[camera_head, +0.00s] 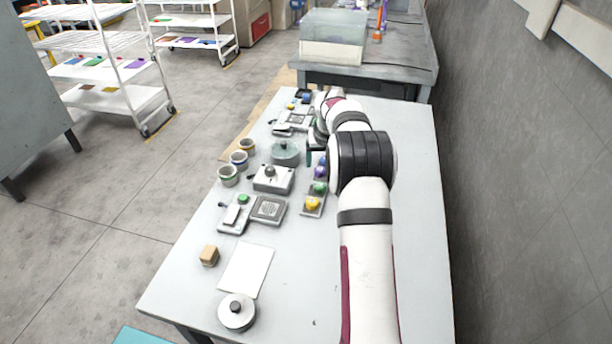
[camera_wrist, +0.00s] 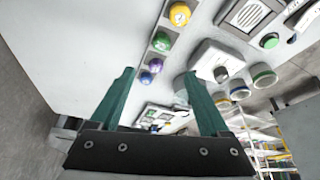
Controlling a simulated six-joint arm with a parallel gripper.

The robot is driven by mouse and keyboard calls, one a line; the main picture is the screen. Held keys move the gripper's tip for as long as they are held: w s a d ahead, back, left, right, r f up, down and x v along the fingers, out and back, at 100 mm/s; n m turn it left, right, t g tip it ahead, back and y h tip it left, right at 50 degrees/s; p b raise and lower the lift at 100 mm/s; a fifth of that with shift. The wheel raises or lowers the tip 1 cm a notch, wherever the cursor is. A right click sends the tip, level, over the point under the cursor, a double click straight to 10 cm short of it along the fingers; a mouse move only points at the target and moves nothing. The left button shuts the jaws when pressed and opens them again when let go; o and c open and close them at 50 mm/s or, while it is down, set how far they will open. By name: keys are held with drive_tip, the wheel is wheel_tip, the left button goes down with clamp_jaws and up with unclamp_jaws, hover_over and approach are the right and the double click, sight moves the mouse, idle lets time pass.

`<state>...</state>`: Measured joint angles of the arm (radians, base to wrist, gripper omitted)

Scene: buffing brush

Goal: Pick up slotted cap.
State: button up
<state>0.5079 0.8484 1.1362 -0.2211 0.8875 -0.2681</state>
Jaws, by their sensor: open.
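I cannot tell for certain which object is the slotted cap. One candidate is a grey round lidded piece (camera_head: 285,150) on the table, left of my arm. Another is a silver round lid with a black knob (camera_head: 236,311) at the near left of the table. No slot can be made out on either. My gripper (camera_wrist: 159,74) is open, its two teal fingers spread wide with nothing held between them. In the head view it is mostly hidden by my arm, with a bit of teal showing just right of the grey piece.
Coloured knobs on a strip, including a yellow one (camera_wrist: 179,14) and a purple one (camera_wrist: 155,65), lie beyond the fingers. A box with a knob (camera_head: 272,179), several cups (camera_head: 238,159) and a speaker-like panel (camera_head: 268,210) crowd the left side. A white sheet (camera_head: 246,268) lies nearer.

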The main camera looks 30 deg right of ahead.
sight(319, 185)
drive_tip(key=x, duration=1.3)
drive_tip(key=shift+s+a+f, duration=0.1)
drive_tip(key=shift+a+f, duration=0.1)
drive_tip(key=shift+f, duration=0.3)
drive_tip(key=shift+c, duration=0.3)
clamp_jaws()
